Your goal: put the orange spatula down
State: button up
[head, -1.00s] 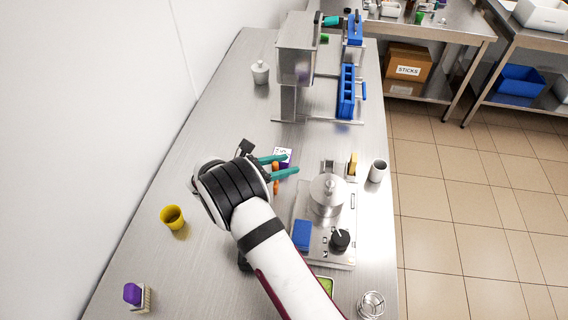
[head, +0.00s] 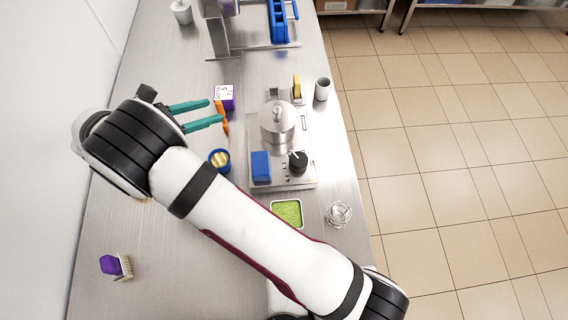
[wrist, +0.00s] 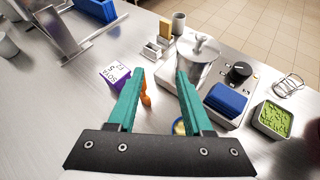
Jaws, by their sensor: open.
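The orange spatula (head: 225,126) shows only in part, just beyond the tips of my gripper (head: 212,111) in the head view. In the wrist view its orange end (wrist: 146,97) shows beside the left finger, which hides the rest. It appears to lie on the steel counter (head: 180,268), but I cannot tell its full pose. My gripper's teal fingers are apart in the wrist view (wrist: 160,76), with nothing clamped between them.
A purple-and-white box (head: 228,96) stands close beyond the fingers. A hotplate (head: 300,178) with a lidded pot (head: 277,128) stands to the right. A blue cup with yellow contents (head: 219,161) stands near the fingers. The left front counter holds a purple-handled brush (head: 117,266).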

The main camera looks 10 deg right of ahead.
jog(key=s+d+r+m+g+y, duration=0.2)
jog(key=s+d+r+m+g, duration=0.3)
jog(key=d+m, duration=0.4)
jog(key=s+d+r+m+g+y, duration=0.2)
jog(key=s+d+r+m+g, duration=0.2)
jog(key=s+d+m, duration=0.55)
jog(key=s+d+m+t+y, duration=0.1)
jog(key=s+m+y, duration=0.6)
jog(key=s+m, duration=0.4)
jog(key=shift+s+f+m+y, duration=0.35)
jog(key=shift+s+y, duration=0.05)
jog(key=shift+s, duration=0.6)
